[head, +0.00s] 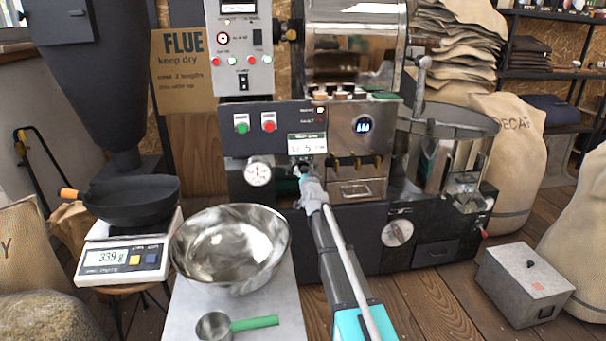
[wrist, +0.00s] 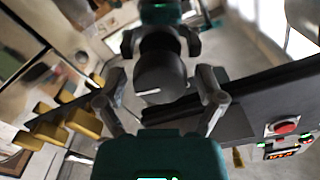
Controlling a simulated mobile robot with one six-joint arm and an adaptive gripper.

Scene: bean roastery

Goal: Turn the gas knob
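The gas knob (wrist: 162,82) is a dark round knob with a short white pointer line. It shows in the middle of the wrist view, between the two fingers of my gripper (wrist: 161,88). The fingers are spread, with a small gap showing on each side of the knob; I cannot make out contact. In the head view my gripper (head: 303,172) is at the roaster's dark front panel, below the small display (head: 307,143), and it hides the knob there.
A pressure gauge (head: 258,173) sits left of my gripper, and yellowish levers (head: 356,162) to the right. A steel bowl (head: 230,245), a scale (head: 122,258) with a black pan (head: 130,200), and a scoop (head: 215,326) are at front left. Floor at right holds a grey box (head: 524,284).

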